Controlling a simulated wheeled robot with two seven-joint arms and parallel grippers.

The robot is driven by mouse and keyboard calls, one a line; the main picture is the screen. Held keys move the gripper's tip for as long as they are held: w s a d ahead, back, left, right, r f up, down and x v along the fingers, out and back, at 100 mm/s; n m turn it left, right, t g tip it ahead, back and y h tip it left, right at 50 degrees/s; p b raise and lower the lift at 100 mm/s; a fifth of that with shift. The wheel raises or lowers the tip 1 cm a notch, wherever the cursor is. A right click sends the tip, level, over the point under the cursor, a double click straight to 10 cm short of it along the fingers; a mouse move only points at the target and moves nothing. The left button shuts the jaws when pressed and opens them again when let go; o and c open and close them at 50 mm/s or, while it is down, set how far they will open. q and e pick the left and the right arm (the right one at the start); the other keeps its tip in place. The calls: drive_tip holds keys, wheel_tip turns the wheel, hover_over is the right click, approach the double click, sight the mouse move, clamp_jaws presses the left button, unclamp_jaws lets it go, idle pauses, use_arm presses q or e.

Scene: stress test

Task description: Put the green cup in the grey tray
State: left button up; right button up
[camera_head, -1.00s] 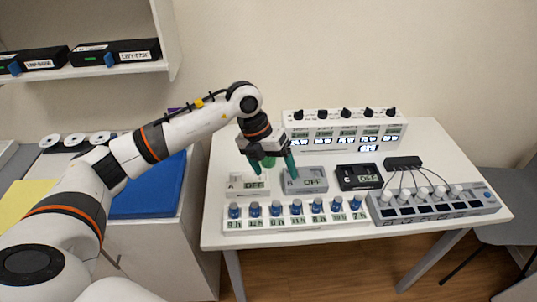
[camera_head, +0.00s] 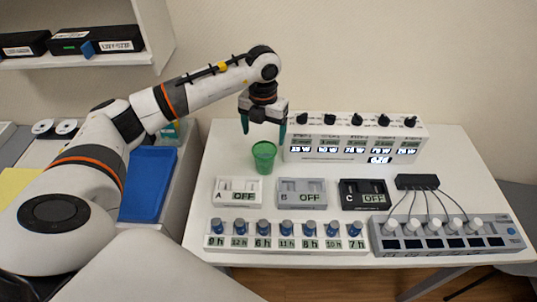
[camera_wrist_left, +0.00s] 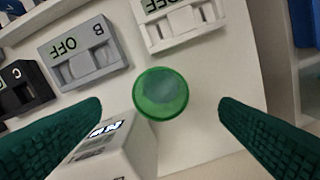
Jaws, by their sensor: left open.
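The green cup (camera_head: 264,157) stands upright on the white table, behind and between units A and B. My left gripper (camera_head: 263,135) is open and empty, just above and behind the cup in the head view. In the left wrist view the cup (camera_wrist_left: 160,94) shows its round rim, between the two spread green fingers and touching neither. A grey, slotted box marked B (camera_head: 302,193) lies nearer the front edge; I cannot tell whether it is the grey tray. I see no other clear grey tray. My right gripper is not in view.
White box A (camera_head: 238,191) and black box C (camera_head: 363,194) flank box B. A row of blue knobs (camera_head: 286,240) runs along the front. A white panel with black knobs (camera_head: 355,138) stands behind. A grey cabled strip (camera_head: 446,235) is at right. Bare table lies left of the cup.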

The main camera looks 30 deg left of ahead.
sight(265, 152)
use_arm(q)
wheel_tip(265, 152, down, 5)
drive_tip(key=shift+r+p, duration=0.1)
drive_tip(key=shift+p, duration=0.5)
drive_tip(key=f, duration=0.2)
drive_tip(key=f+p, duration=0.1)
drive_tip(key=shift+w+a+f, duration=0.1)
drive_tip(key=shift+w+f, duration=0.15)
drive_tip(key=shift+f, duration=0.5)
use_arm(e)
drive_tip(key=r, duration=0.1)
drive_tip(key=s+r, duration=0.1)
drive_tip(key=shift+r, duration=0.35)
use_arm(q)
drive_tip(key=shift+c, duration=0.3)
drive_tip(key=shift+c, duration=1.4)
drive_tip(key=shift+r, duration=0.1)
drive_tip(key=c, duration=0.9)
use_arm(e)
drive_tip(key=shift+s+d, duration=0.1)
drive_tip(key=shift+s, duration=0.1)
use_arm(q)
drive_tip(key=shift+o, duration=0.2)
